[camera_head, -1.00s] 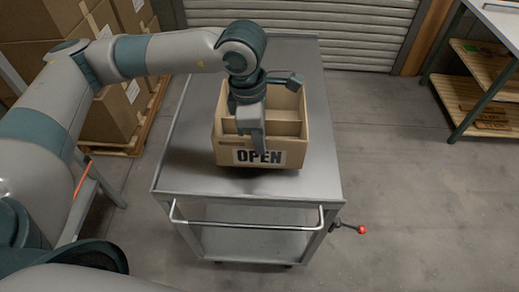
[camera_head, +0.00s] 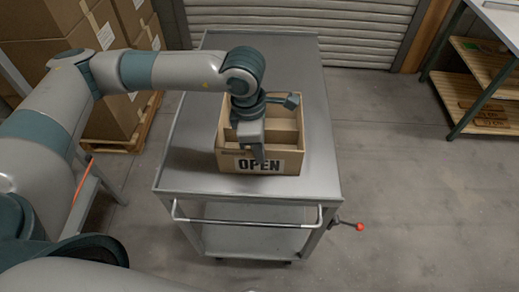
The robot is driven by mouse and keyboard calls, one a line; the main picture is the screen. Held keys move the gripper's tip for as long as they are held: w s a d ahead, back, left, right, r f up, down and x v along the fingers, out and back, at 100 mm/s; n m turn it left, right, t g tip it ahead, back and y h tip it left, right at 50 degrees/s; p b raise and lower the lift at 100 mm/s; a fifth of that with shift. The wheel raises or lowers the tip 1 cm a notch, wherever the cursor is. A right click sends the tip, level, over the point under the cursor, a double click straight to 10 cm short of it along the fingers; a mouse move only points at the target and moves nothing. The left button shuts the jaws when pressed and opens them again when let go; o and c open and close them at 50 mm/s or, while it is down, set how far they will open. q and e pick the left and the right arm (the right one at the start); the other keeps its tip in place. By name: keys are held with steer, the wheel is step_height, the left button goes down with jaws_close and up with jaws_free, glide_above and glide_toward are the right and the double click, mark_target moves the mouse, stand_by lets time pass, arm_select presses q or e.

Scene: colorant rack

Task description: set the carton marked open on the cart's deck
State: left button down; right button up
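My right gripper is not in view.
The cart has a front push handle (camera_head: 246,224) and a red-knobbed lever (camera_head: 360,227) at right. Stacked cardboard boxes (camera_head: 112,117) stand on a pallet at left. A shelf unit (camera_head: 485,65) stands at right. Deck is clear around the carton.

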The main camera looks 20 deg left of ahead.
arm_select(q)
steer(key=shift+f, duration=0.1)
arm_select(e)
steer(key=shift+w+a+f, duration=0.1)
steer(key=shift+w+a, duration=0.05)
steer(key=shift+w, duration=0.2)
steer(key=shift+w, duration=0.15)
arm_select(q)
steer(key=c, duration=2)
jaws_free()
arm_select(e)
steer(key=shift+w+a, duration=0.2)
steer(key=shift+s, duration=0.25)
